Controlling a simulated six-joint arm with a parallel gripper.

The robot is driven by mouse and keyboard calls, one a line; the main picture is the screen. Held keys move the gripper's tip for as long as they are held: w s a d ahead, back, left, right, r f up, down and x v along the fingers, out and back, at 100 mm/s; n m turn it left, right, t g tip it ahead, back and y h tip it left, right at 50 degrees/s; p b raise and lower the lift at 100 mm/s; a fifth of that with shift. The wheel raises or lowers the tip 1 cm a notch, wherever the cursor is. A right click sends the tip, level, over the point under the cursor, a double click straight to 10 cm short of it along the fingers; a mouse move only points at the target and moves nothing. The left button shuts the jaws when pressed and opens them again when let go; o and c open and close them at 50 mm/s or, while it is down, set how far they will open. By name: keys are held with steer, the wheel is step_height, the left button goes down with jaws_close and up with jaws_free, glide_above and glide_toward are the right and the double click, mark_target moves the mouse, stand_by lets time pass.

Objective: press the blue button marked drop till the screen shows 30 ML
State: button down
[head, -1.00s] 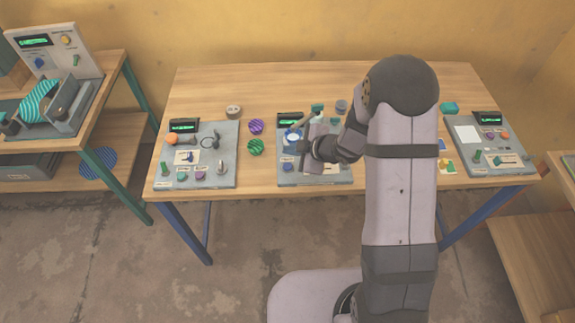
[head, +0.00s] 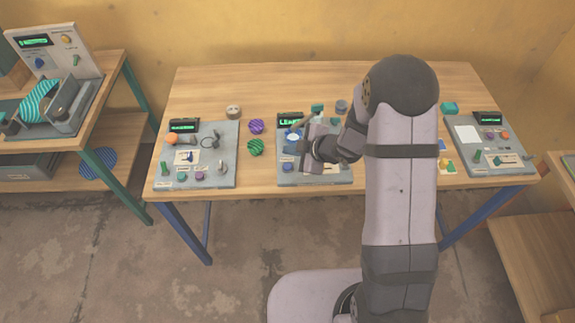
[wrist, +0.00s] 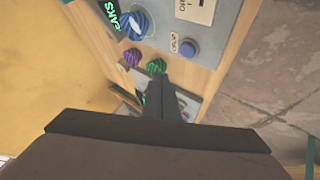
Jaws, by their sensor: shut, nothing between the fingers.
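The middle panel (head: 315,178) stands on the table. Its screen (head: 290,119) shows large green letters starting "LEA"; the wrist view shows "EAKS" on the screen (wrist: 110,12). The blue button (wrist: 188,47) is round, beside a small label (wrist: 174,42) that seems to read drop. In the head view the blue button (head: 288,168) is small, at the panel's front left. My gripper (head: 303,168) is shut and empty, over the panel to the right of the button. In the wrist view my gripper (wrist: 165,82) appears apart from the button.
A purple striped disc (head: 256,126) and a green striped disc (head: 255,147) lie left of the middle panel. Other panels stand at the left (head: 215,175) and right (head: 495,160). A teal block (head: 317,107) and a grey cup (head: 341,106) are behind the middle panel.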

mark_target(290, 168)
step_height(290, 168, up, 4)
steer(key=p, duration=0.2)
steer(key=shift+f+p, duration=0.1)
steer(key=shift+p, duration=0.25)
steer(key=shift+f, duration=0.1)
step_height(290, 168, down, 9)
steer(key=b, duration=0.8)
steer(key=shift+r, duration=0.2)
steer(key=shift+f, duration=0.15)
stand_by(1.8)
steer(key=shift+f+b, duration=0.3)
steer(key=shift+b, duration=0.15)
